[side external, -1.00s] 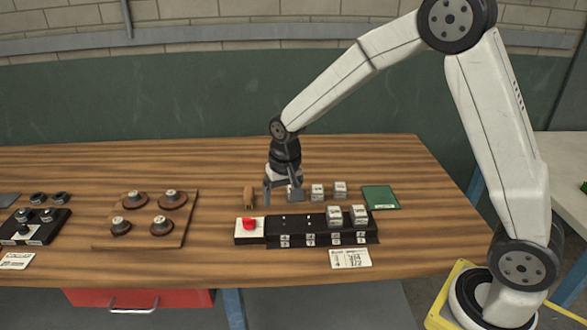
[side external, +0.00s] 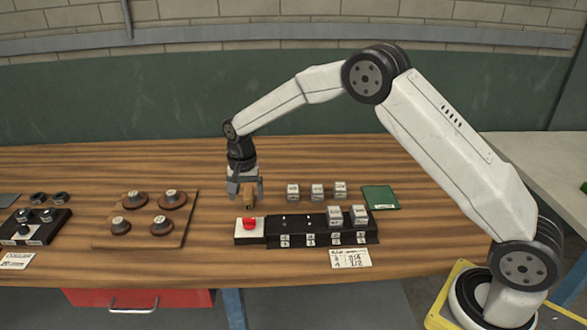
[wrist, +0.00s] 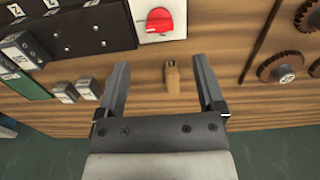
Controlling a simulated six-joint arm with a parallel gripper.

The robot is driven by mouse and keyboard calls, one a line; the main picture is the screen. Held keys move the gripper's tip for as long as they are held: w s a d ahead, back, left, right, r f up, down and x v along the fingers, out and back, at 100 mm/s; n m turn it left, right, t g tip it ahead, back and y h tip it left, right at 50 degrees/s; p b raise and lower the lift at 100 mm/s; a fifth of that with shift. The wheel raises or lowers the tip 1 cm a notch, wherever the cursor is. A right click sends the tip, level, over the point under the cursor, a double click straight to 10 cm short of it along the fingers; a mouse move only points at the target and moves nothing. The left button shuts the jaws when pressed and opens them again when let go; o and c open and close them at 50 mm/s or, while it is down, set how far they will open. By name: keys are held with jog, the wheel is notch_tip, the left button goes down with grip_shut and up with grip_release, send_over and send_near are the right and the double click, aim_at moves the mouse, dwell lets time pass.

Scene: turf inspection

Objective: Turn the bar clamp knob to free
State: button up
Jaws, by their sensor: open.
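A red knob (side external: 249,224) sits on a white plate (side external: 241,240) at the left end of a black rack (side external: 290,228). In the wrist view the knob (wrist: 160,20) is near the top centre and bears a pale mark, not readable. A small brown wooden piece (wrist: 172,78) stands on the table behind the knob. My gripper (side external: 246,192) is open above this piece, with one finger on each side of it in the wrist view. It holds nothing. It is apart from the red knob. I cannot tell whether a finger touches the wooden piece.
Several pale cubes stand near: a row (side external: 317,192) behind the rack, others (side external: 357,214) on its right end. A green pad (side external: 380,197) lies right, a printed card (side external: 350,258) in front. A wooden board (side external: 110,238) with brown round parts lies left. Bare table separates board and knob.

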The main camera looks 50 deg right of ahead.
aim_at(249, 223)
jog(key=shift+f, duration=3.85)
jog(key=shift+c, duration=0.2)
grip_shut()
